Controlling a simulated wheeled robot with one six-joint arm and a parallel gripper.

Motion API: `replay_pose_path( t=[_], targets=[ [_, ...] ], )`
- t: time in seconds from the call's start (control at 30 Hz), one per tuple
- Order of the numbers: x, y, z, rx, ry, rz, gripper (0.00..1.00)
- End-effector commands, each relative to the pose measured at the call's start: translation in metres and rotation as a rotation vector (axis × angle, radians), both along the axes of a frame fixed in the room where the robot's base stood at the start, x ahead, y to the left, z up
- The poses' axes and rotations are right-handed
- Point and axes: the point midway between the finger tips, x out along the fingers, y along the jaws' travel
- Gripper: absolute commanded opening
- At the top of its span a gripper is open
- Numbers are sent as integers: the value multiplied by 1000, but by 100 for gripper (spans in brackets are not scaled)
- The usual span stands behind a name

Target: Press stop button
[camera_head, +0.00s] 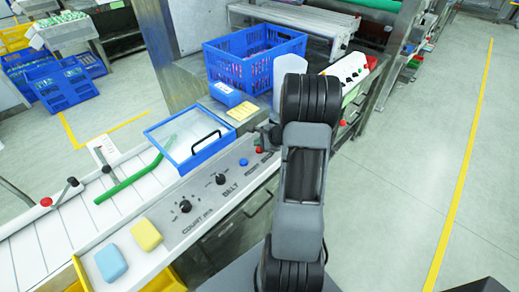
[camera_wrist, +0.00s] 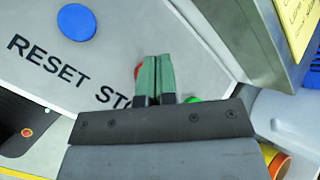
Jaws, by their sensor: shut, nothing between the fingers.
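The red stop button (camera_wrist: 138,70) shows only as a sliver in the wrist view, mostly hidden behind my gripper's fingers. The printed label "STO" beside it is partly covered. In the head view a small red button (camera_head: 259,149) shows on the panel just left of my arm. My gripper (camera_wrist: 158,60) is shut and empty, its green fingertips together over the red button. I cannot tell whether they touch it. The blue reset button (camera_wrist: 76,22) lies to the left in the wrist view; it also shows in the head view (camera_head: 244,162).
A green round part (camera_wrist: 192,100) peeks out beside my gripper. The grey panel (camera_head: 205,205) also carries black knobs (camera_head: 185,206). A clear-lidded blue frame (camera_head: 178,150) and a blue crate (camera_head: 255,60) stand behind. Another red button (camera_head: 46,202) sits at far left.

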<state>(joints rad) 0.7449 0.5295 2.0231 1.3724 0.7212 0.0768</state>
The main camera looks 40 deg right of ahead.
Motion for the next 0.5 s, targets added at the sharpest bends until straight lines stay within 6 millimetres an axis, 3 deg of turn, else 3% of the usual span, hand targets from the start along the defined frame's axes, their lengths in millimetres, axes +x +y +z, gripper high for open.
replay_pose_path(
  t=[0.5],
  targets=[
    [0,0,-9,0,0,0,0]
  ],
)
